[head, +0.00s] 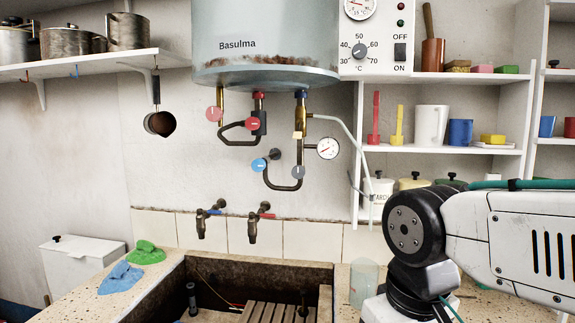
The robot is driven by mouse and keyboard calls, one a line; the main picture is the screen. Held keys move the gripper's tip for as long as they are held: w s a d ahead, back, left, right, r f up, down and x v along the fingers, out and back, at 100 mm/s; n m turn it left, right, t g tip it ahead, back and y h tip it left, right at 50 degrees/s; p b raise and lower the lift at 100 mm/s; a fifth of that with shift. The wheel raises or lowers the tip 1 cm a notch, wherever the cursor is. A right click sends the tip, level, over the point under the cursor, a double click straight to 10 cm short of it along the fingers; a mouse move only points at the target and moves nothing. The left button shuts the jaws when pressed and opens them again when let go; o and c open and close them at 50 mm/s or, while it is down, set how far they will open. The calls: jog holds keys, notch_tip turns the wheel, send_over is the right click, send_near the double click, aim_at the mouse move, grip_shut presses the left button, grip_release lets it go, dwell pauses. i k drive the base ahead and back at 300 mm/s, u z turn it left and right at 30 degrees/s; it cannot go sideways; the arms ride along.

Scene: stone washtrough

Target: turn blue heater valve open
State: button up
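The blue heater valve (259,165) is a small round blue knob on the dark pipework under the water heater (265,55). I cannot tell from this view whether the valve is open or closed. My gripper is not in view; only my white arm links show at the lower right, well to the right of the valve.
Red valves (252,124) and a pressure gauge (328,147) sit near the blue valve. Two taps (252,230) project above the stone trough (170,278). A glass (363,283) stands on its right rim. Shelves (440,148) hold cups and jars at the right.

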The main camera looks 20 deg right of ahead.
aim_at(259, 164)
jog(key=u, duration=1.75)
jog(key=i, duration=0.75)
jog(key=z, duration=1.6)
